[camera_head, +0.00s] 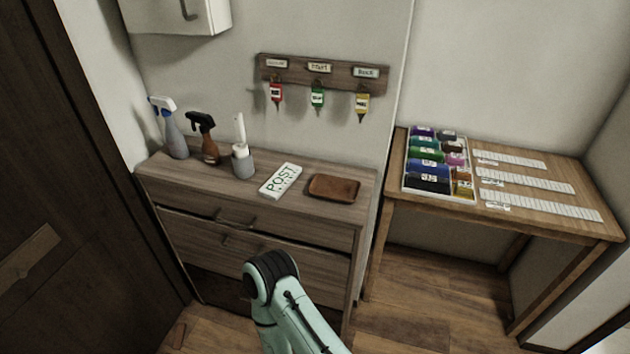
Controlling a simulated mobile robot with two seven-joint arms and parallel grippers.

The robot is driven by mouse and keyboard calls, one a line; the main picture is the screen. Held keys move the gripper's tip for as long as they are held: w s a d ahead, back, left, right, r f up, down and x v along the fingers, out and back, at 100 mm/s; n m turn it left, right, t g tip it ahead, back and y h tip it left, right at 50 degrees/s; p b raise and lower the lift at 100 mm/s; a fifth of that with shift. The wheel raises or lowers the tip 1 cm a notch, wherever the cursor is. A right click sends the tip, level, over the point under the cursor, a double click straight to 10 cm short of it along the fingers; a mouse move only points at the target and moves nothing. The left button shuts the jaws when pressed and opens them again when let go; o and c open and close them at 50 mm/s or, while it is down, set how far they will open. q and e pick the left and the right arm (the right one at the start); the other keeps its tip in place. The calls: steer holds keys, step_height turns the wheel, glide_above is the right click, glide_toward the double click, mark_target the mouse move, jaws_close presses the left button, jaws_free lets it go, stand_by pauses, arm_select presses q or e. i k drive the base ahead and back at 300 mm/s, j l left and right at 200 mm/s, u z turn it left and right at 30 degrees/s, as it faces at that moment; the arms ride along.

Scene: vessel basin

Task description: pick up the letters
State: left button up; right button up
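A white flat item marked "POST" (281,180) lies on top of the wooden cabinet (215,187), left of a brown tray (334,188). I cannot tell if it is a bundle of letters or a sign. No other thing that is clearly a letter shows. A pale green and black part of one of my arms is in front of the cabinet's drawers at the bottom. Neither of my grippers shows in this view.
Spray bottles (173,134) and a brush in a grey holder (243,161) stand on the cabinet's left. Key tags hang from a wall rack (320,73). A wooden table (448,213) at right holds a box of coloured items (408,170) and white strips (540,207). A dark door is left.

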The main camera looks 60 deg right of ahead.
mark_target(281, 181)
steer(key=z, duration=1.85)
